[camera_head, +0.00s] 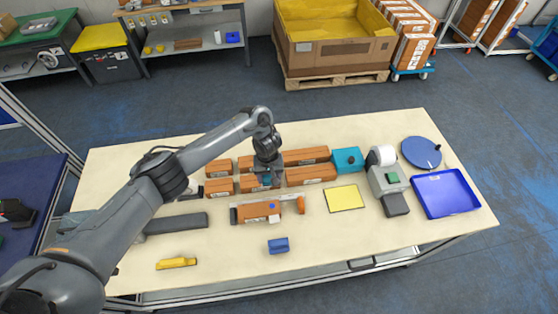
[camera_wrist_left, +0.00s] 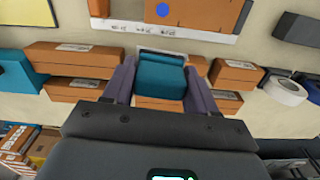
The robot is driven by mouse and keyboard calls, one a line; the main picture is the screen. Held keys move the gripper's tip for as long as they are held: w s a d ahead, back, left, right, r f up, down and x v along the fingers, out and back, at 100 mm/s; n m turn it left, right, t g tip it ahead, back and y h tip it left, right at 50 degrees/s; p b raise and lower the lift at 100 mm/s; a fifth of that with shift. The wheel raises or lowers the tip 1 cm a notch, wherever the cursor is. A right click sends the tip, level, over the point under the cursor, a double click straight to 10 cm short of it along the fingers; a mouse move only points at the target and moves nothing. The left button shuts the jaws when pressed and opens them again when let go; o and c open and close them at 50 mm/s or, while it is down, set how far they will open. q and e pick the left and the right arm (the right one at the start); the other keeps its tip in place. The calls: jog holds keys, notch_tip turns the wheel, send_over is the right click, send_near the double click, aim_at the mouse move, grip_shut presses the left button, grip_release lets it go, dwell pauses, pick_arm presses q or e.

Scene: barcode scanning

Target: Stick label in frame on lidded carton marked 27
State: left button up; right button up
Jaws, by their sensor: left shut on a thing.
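My left gripper (camera_head: 264,177) is over the rows of orange-brown cartons near the table's middle. It is shut on a small teal block (camera_wrist_left: 158,80), seen between its fingers in the left wrist view. Below the held block is part of a carton (camera_wrist_left: 160,104). Another carton (camera_head: 258,212) with a blue dot lies nearer the front, against a pale strip (camera_head: 270,198) with an orange end piece (camera_head: 300,204). The strip also shows in the left wrist view (camera_wrist_left: 200,35). The number 27 and any label are too small to read. My right gripper is out of view.
A teal box (camera_head: 347,160), yellow pad (camera_head: 345,198), grey device with a white roll (camera_head: 387,178), blue tray (camera_head: 420,203) and blue disc (camera_head: 421,152) are to the right. A blue block (camera_head: 278,245) and yellow tool (camera_head: 176,263) lie in front. The front right is clear.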

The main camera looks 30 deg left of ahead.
pick_arm(q)
jog(key=s+a+f+p, duration=0.1)
jog(key=s+a+p, duration=0.1)
jog(key=s, duration=0.2)
send_near(254, 210)
jog(key=shift+n, duration=0.4)
notch_tip(254, 210, down, 5)
jog(key=b, duration=0.6)
jog(key=shift+f, duration=0.35)
dwell(0.7)
jog(key=shift+f, duration=0.3)
dwell(1.0)
dwell(1.0)
jog(key=shift+f+p, duration=0.1)
jog(key=shift+p, duration=0.2)
dwell(0.4)
